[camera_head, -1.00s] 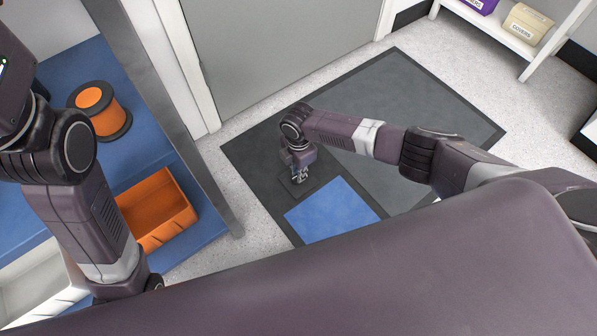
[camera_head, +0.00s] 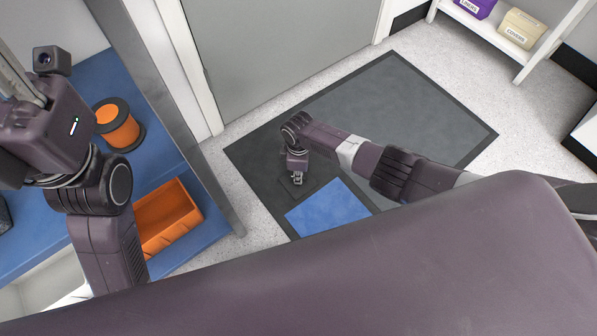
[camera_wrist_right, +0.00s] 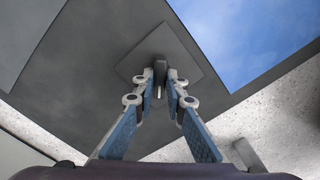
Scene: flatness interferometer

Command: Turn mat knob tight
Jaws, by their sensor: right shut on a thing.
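The dark mat (camera_head: 405,100) lies on the floor in front of the grey door. A small dark square plate (camera_wrist_right: 190,62) lies on it, with a short dark knob (camera_wrist_right: 160,68) standing up from it. My right gripper (camera_head: 297,180) points down at this plate, beside the blue patch. In the right wrist view its blue-padded fingers (camera_wrist_right: 163,84) are shut on the knob. In the head view the gripper hides the knob. My left gripper (camera_head: 18,80) is at the left edge, above the blue bench and away from the mat. Its fingertips are cut off.
A blue square (camera_head: 328,207) lies beside the plate. At left, the blue bench (camera_head: 160,160) carries an orange spool (camera_head: 118,128) and an orange bin (camera_head: 172,222). A white shelf (camera_head: 490,40) with boxes stands at upper right. The grey mat area is clear.

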